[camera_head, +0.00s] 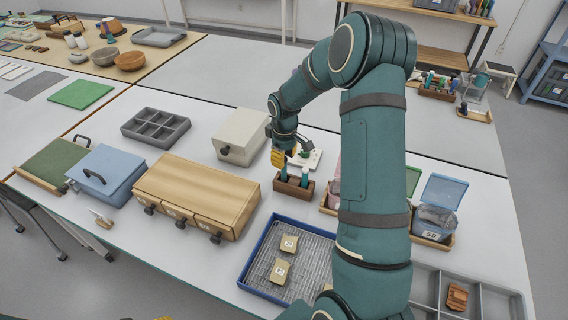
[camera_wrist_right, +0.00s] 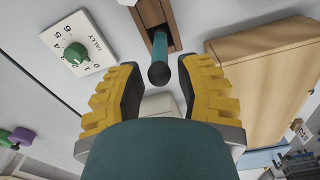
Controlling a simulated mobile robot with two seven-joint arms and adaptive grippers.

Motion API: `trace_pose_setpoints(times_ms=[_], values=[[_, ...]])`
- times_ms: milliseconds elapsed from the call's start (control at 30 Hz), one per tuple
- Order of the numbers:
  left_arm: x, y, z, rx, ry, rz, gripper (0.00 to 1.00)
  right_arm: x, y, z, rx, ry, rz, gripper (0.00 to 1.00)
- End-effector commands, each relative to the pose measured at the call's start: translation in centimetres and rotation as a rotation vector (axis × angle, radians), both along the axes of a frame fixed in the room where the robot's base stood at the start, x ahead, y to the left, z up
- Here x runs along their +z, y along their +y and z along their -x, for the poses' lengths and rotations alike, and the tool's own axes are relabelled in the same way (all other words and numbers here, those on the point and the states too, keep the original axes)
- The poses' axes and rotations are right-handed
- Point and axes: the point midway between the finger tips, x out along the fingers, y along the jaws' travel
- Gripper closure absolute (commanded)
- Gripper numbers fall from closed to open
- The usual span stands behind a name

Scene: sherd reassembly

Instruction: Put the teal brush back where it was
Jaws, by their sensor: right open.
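The teal brush (camera_wrist_right: 155,42) has a dark rounded end and stands in a wooden holder (camera_head: 292,190), whose slot also shows in the right wrist view (camera_wrist_right: 168,12). In the head view a teal handle (camera_head: 284,173) rises from the holder just below my right gripper (camera_head: 278,157); a second teal piece (camera_head: 304,180) stands at its right end. In the right wrist view my right gripper (camera_wrist_right: 160,82) is open, its yellow fingers on either side of the brush's dark end, with gaps showing. The brush's lower end is hidden in the holder.
A white tally board (camera_wrist_right: 78,50) with a green knob lies beside the holder. A wooden drawer box (camera_head: 195,190) stands to the left, with a grey-white box (camera_head: 240,135) behind. A blue-rimmed tray (camera_head: 262,232) with sherds lies in front. My right arm hides the table to the right.

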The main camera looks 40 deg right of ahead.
Motion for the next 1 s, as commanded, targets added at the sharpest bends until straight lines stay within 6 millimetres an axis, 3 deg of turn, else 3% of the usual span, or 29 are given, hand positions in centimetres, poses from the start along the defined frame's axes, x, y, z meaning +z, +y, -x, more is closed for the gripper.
trace_pose_setpoints(times_ms=[33, 200, 400, 1000], values=[[0.4, 0.0, -0.1, 0.002, -0.002, 0.000, 0.53, 1.5, 0.0, 0.0, 0.000, -0.003, 0.001, 0.66], [0.9, 0.0, -0.3, 0.004, -0.006, -0.002, 0.53, 4.7, 0.1, 0.0, 0.001, -0.002, 0.000, 0.66], [1.2, 0.1, -0.4, 0.007, -0.009, -0.002, 0.53, 7.1, 0.1, 0.1, 0.000, -0.002, 0.000, 0.66], [1.2, 0.1, -0.5, 0.008, -0.011, -0.002, 0.53, 7.7, 0.1, 0.2, 0.000, 0.000, -0.001, 0.66]])
